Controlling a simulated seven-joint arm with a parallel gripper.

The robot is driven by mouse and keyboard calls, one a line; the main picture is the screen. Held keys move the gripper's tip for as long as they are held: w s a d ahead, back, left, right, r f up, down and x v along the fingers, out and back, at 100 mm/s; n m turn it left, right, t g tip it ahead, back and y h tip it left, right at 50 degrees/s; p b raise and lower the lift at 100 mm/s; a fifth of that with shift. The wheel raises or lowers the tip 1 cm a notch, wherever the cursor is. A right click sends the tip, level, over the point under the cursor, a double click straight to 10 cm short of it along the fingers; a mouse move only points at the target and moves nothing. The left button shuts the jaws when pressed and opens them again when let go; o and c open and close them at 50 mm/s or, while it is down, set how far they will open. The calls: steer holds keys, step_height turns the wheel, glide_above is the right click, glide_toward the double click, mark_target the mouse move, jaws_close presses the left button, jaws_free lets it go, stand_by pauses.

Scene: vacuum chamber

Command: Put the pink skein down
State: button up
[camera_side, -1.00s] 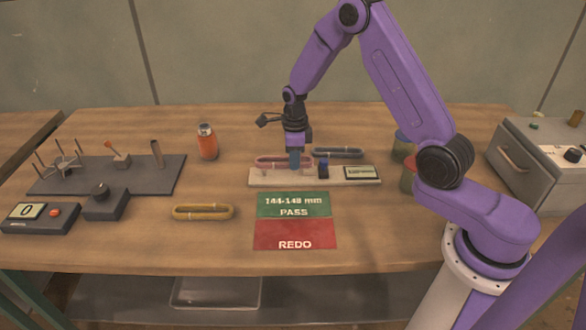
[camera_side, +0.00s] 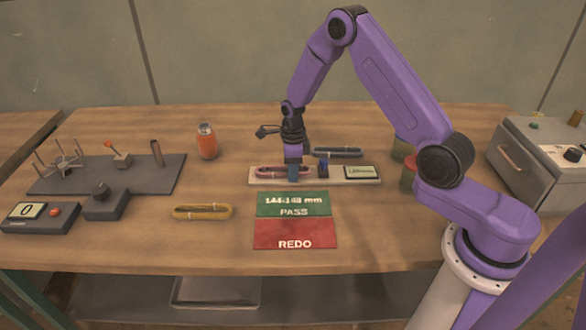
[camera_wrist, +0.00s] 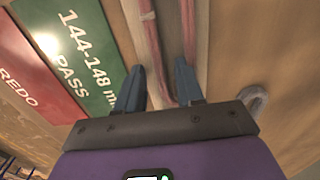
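The pink skein (camera_side: 270,172) lies lengthwise along the pale measuring board (camera_side: 345,183), close against or on its surface. My gripper (camera_side: 294,174) is low over the board at the skein's right part. In the wrist view my gripper (camera_wrist: 160,68) has its two blue fingers apart, with a pink strand (camera_wrist: 153,40) passing between them. A gap shows between that strand and the left finger; the right finger covers part of the other strand. Whether that finger touches the skein cannot be told.
A dark block (camera_side: 323,171) and a display (camera_side: 361,172) are on the board right of the gripper. A grey-blue skein (camera_side: 338,152) lies behind. The green PASS and red REDO mat (camera_side: 294,230) is in front; a yellow skein (camera_side: 203,212) lies left.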

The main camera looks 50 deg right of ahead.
steer(key=shift+r, duration=0.15)
step_height(320, 180, up, 12)
steer(key=s+a+r+n, duration=0.4)
steer(key=s+a+n, duration=0.35)
steer(key=n, duration=0.35)
steer(key=s+r+n, duration=0.2)
steer(key=s+n, duration=1.2)
steer(key=s+r+n, duration=0.2)
steer(key=s+n, duration=1.2)
steer(key=shift+r+n, duration=0.15)
steer(key=shift+n, duration=0.15)
